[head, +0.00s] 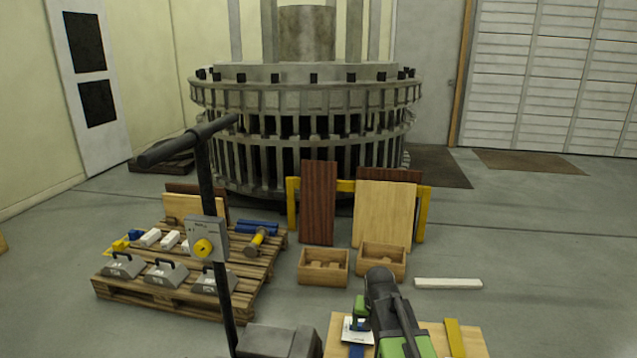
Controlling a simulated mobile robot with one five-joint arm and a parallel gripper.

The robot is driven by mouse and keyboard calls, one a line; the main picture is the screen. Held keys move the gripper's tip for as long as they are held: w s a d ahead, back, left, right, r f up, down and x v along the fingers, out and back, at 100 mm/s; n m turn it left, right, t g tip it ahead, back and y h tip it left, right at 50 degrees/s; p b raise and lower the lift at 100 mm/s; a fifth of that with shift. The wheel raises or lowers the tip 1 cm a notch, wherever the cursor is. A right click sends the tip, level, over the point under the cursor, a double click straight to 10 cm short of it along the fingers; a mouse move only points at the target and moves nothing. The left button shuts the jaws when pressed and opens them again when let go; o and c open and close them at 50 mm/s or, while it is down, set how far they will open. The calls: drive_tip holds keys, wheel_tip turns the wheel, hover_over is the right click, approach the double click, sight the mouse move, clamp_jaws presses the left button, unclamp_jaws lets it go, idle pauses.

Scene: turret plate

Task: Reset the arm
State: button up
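My arm (385,300), black with green parts, rises from the bottom edge right of the middle. A small green and dark part (360,312) shows just left of the arm's black rounded joint and looks like my gripper. It is over or in front of a wooden board (437,335) at the bottom edge. The fingers are too small and too covered to tell whether they are open or shut, and I see nothing clearly held.
A black post (213,170) with a yellow-knobbed box (206,240) stands left. Behind it, a pallet (165,295) bears grey weights and tools. Two wooden boxes (323,280) (381,274) and a white bar (448,284) lie ahead. A large round turret (305,92) stands behind.

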drive_tip(key=s+f+n+g, duration=0.1)
drive_tip(key=s+n+g, duration=0.15)
drive_tip(key=s, duration=1.15)
wheel_tip(320, 180, up, 27)
drive_tip(key=p, duration=2.7)
drive_tip(key=shift+w+a+g+y, duration=0.35)
drive_tip(key=shift+w+y, duration=0.05)
drive_tip(key=shift+w, duration=0.05)
drive_tip(key=shift+c, duration=0.2)
